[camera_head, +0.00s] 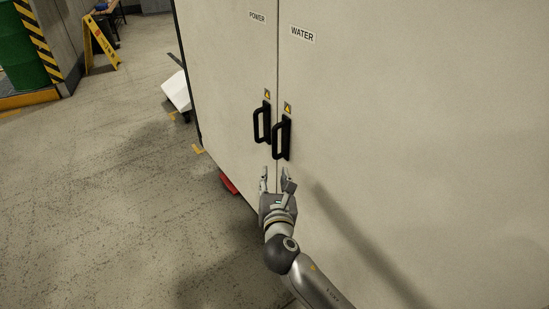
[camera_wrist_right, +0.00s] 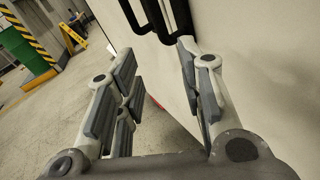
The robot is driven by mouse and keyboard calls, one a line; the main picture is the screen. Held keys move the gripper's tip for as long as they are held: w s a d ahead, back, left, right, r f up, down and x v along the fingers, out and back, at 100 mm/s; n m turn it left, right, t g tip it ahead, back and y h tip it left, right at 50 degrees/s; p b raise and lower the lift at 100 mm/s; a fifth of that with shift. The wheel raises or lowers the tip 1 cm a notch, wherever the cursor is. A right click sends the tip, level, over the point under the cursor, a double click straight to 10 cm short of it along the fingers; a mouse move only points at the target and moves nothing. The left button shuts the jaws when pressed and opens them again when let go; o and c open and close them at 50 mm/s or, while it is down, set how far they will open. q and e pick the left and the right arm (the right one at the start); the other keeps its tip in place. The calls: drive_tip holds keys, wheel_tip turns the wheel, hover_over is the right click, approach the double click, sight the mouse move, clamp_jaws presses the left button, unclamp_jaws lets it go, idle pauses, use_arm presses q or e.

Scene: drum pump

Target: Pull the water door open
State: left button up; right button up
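The water door (camera_head: 400,120) is the right-hand panel of a large beige cabinet, under a WATER label (camera_head: 302,34). It looks shut, flush with the power door (camera_head: 225,75). Its black handle (camera_head: 282,138) stands upright near the seam, just right of the power door's black handle (camera_head: 262,122). My right gripper (camera_head: 275,176) is open and empty, just below the two handles in the head view. In the right wrist view its fingers (camera_wrist_right: 160,95) are spread apart, with the black handles (camera_wrist_right: 168,18) beyond them at the top. My left gripper is not in view.
The floor left of the cabinet is open. A red object (camera_head: 228,183) lies at the cabinet's foot, and a white box-like object (camera_head: 177,91) stands beside its left side. A yellow floor sign (camera_head: 101,43) and a green drum (camera_head: 20,50) are farther off at upper left.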

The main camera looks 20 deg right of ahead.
sight(275, 144)
drive_tip(key=shift+n+t+h, duration=0.3)
drive_tip(key=shift+n+t, duration=0.2)
drive_tip(key=shift+n, duration=0.1)
drive_tip(key=w+d+r, duration=0.1)
drive_tip(key=w, duration=0.2)
drive_tip(key=w+d+r+b, duration=0.1)
drive_tip(key=w, duration=0.2)
drive_tip(key=w+d+r+b, duration=0.1)
drive_tip(key=w+r, duration=0.1)
drive_tip(key=w, duration=0.1)
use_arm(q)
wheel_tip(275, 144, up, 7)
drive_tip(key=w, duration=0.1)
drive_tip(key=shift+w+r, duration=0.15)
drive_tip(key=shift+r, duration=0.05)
use_arm(e)
drive_tip(key=shift+w+d, duration=0.1)
drive_tip(key=shift+w, duration=0.45)
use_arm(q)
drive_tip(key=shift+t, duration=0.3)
use_arm(e)
drive_tip(key=shift+c, duration=0.3)
clamp_jaws()
